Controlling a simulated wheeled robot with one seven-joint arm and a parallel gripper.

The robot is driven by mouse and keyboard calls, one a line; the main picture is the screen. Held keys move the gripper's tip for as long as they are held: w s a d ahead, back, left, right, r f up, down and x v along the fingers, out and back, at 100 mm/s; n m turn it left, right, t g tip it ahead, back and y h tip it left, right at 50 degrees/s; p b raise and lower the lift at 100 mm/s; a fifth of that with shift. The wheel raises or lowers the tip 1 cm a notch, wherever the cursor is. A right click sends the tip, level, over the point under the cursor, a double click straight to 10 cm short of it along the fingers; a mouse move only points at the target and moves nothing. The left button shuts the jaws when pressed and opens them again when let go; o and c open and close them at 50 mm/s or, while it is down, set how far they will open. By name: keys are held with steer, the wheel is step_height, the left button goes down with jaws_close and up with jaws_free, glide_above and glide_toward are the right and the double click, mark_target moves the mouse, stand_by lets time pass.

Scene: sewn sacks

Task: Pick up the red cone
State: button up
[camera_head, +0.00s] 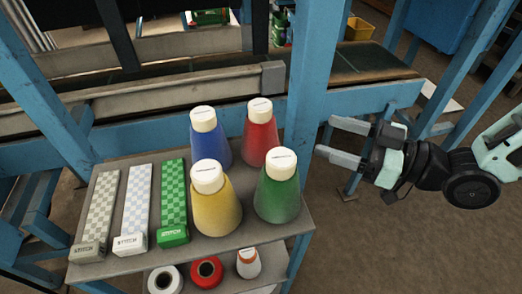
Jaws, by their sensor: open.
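The red cone (261,134) is a thread cone with a cream top, standing upright at the back right of the grey shelf top (137,165). The green cone (277,190) stands in front of it and hides part of its base. The blue cone (209,137) stands to its left, and the yellow cone (215,203) stands at the front left of it. My gripper (325,137) is open and empty, to the right of the shelf. Its two fingers point left towards the cones and are apart from them.
A blue post (313,75) rises close to the right of the red cone, between it and my gripper in the picture. Several checkered boxes (173,195) lie on the shelf's left. Spools, one red (206,271), sit on the lower shelf. A blue beam and conveyor run behind.

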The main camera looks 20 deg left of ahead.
steer(key=p, duration=0.1)
glide_toward(251, 109)
steer(key=shift+y, duration=0.3)
steer(key=w+a, duration=0.1)
steer(key=a+f, duration=0.1)
steer(key=a, duration=0.1)
steer(key=w+a+f, duration=0.1)
steer(key=shift+w+a, duration=0.25)
steer(key=shift+w, duration=0.1)
steer(key=shift+w+a+f+p, duration=0.1)
steer(key=shift+w+a+p, duration=0.1)
steer(key=shift+a, duration=0.85)
steer(key=shift+w+a+p, duration=0.1)
steer(key=shift+w+a, duration=0.1)
steer(key=shift+a, duration=0.85)
steer(key=shift+w+a+f+p, duration=0.1)
steer(key=shift+w+a, duration=0.1)
steer(key=shift+a, duration=0.8)
steer(key=c, duration=1.2)
